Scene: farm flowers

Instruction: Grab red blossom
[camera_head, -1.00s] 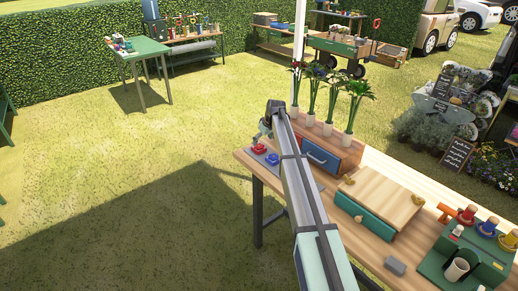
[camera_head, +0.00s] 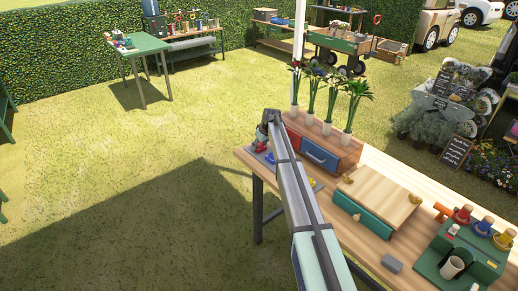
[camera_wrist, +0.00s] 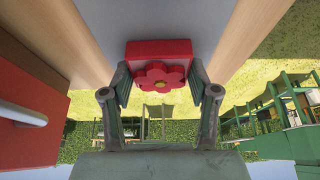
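The red blossom (camera_wrist: 158,75) with a yellow centre is on a red block (camera_wrist: 158,50) in the wrist view, on a grey mat (camera_wrist: 150,20). My gripper (camera_wrist: 165,92) is open, with one finger on each side of the blossom; whether either finger touches it is unclear. In the head view the red blossom (camera_head: 260,146) shows just below my gripper (camera_head: 262,138), partly hidden by it. A blue blossom (camera_head: 270,158) lies near it on the mat, and a yellow one (camera_head: 312,183) shows right of my arm.
A drawer cabinet (camera_head: 330,152) with red and blue fronts stands right of my arm, with several flower vases on top. Its red front (camera_wrist: 30,120) is close on the left in the wrist view. A wooden box (camera_head: 380,195) and a green stand (camera_head: 470,250) are further right.

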